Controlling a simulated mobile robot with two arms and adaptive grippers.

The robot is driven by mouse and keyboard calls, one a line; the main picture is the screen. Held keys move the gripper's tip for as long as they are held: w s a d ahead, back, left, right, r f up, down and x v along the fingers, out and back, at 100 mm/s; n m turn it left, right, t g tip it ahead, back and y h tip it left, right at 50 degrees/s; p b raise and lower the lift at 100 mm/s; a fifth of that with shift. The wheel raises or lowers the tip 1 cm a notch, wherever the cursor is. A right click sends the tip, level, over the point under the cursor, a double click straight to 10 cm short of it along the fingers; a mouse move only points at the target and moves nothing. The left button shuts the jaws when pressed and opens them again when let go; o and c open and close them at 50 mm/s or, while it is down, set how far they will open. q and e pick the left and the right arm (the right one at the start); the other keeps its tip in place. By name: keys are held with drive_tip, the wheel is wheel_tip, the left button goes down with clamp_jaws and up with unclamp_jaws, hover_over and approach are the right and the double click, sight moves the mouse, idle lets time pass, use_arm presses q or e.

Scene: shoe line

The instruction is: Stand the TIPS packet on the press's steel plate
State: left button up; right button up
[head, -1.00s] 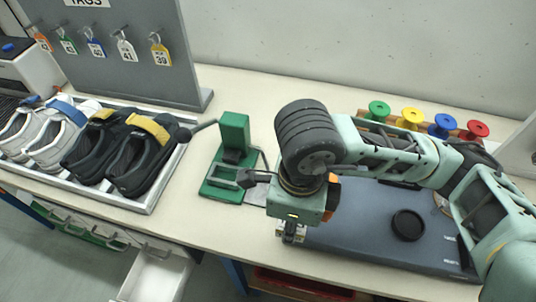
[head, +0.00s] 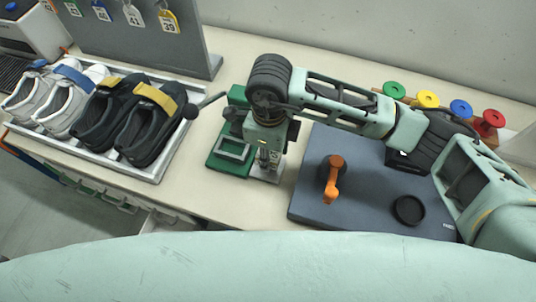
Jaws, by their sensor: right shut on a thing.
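The green press (head: 228,158) stands on the bench left of centre, with a black-knobbed lever. Its steel plate (head: 272,176) shows as a pale grey strip at the press's right side, partly covered by my right gripper. My right gripper (head: 269,158) points down over that plate and is shut on a small packet (head: 272,160). The packet is mostly hidden by the fingers, and its print is too small to read. I cannot tell whether its lower edge touches the plate. My left gripper is not in view.
A tray (head: 158,176) of shoes stands left of the press. A dark mat (head: 310,200) at right carries an orange-handled tool (head: 333,178) and a black round dish (head: 408,210). Coloured spools (head: 428,99) stand behind. A tag board (head: 185,50) is at the back left.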

drive_tip(key=shift+w+a+f, duration=0.15)
drive_tip(key=shift+w, duration=0.05)
wheel_tip(320, 180, down, 4)
drive_tip(key=shift+r+p, duration=0.15)
drive_tip(key=shift+p, duration=0.65)
drive_tip(key=shift+f+b, duration=0.35)
drive_tip(key=shift+f, duration=0.05)
drive_tip(key=o, duration=1.2)
drive_tip(key=shift+r, duration=0.1)
